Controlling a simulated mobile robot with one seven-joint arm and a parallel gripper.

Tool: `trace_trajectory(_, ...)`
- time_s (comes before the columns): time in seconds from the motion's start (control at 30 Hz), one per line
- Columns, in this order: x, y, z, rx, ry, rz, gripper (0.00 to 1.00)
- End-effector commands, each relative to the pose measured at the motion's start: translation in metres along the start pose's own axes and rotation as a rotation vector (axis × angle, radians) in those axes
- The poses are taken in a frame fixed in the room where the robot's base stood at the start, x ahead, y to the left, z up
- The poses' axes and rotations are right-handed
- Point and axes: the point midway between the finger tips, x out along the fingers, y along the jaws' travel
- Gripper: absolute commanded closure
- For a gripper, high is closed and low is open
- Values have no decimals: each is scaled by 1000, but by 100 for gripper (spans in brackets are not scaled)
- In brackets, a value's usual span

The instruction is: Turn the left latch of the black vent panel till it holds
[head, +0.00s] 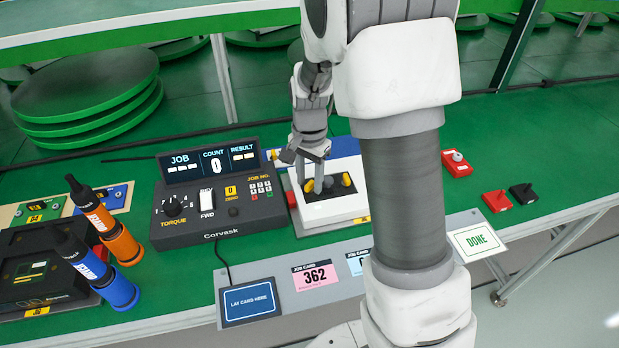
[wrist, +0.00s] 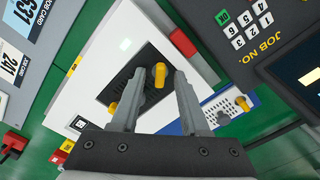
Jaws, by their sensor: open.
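The black vent panel (head: 325,195) sits on top of a white housing, left of my arm in the head view; it also shows in the wrist view (wrist: 146,55). Its left latch is a yellow knob (head: 309,185), and the right latch (head: 346,180) is yellow too. My gripper (head: 318,188) points down over the panel with its fingertips close to the left latch. In the wrist view the left latch (wrist: 160,75) shows between the tips of the open fingers (wrist: 160,80). I cannot tell whether they touch it. The right latch (wrist: 112,108) lies near one finger.
The control box (head: 218,210) stands close on the left of the housing. A blue-and-white perforated part (wrist: 222,105) lies beside the housing. Job cards (head: 316,274) lie on the front strip.

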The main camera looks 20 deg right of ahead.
Motion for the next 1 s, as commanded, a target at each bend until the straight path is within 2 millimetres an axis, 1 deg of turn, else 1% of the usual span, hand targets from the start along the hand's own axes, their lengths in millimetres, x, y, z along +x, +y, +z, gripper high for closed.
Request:
trace_trajectory(0.17, -6, 0, 0, 0, 1, -2, 55)
trace_trajectory(0.27, -19, -1, 0, 0, 2, -3, 55)
trace_trajectory(0.37, -41, -1, -1, 0, 4, -4, 55)
trace_trajectory(0.7, -124, -1, 0, -1, 4, -4, 55)
trace_trajectory(0.83, -149, 0, 0, 0, 3, -3, 55)
trace_trajectory(1.0, -168, 0, 0, 0, 0, -1, 55)
